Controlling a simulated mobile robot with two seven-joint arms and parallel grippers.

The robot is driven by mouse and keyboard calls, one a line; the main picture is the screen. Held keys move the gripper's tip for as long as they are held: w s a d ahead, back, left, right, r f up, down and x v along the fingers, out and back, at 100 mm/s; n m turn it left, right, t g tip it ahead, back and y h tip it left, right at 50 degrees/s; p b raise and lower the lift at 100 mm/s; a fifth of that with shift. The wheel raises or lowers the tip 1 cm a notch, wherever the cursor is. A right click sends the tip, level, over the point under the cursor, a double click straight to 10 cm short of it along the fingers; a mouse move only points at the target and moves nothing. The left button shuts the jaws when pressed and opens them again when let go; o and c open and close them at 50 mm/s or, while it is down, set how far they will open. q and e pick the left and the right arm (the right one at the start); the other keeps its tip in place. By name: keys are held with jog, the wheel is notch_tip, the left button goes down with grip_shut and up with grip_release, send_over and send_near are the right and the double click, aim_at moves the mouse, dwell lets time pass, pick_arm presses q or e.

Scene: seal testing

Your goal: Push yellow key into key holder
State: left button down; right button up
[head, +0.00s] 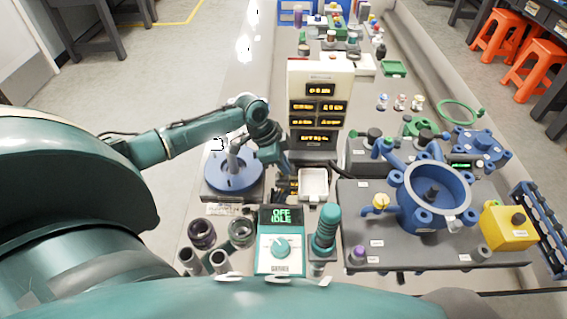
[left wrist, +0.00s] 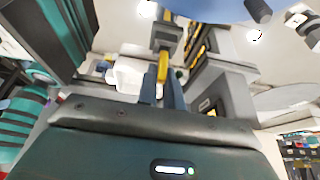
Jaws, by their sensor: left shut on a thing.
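My left gripper (head: 284,168) reaches in from the left, beside the foot of the white display tower. In the left wrist view its two blue-grey fingers (left wrist: 163,88) are shut on the yellow key (left wrist: 163,66). The key points away from the gripper, towards a dark grey block with a yellow part (left wrist: 167,38), which may be the key holder. I cannot tell whether the key touches the block or is in it. In the head view the key is hidden by the gripper. My right gripper is not in view.
A white tray (head: 313,184) is just right of the gripper. The white display tower (head: 320,95) stands behind it. A blue round fixture (head: 233,172) is at left, a green-dial unit (head: 281,248) in front, and a blue ring-shaped housing (head: 437,197) at right.

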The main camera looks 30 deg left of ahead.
pick_arm(q)
jog(key=shift+f+b, duration=0.4)
jog(key=shift+f, duration=0.4)
dwell(0.5)
jog(key=c, duration=1.5)
grip_release()
jog(key=shift+o, duration=0.2)
jog(key=shift+r, duration=0.1)
jog(key=shift+r+p, duration=2.45)
jog(key=shift+d+f, duration=0.1)
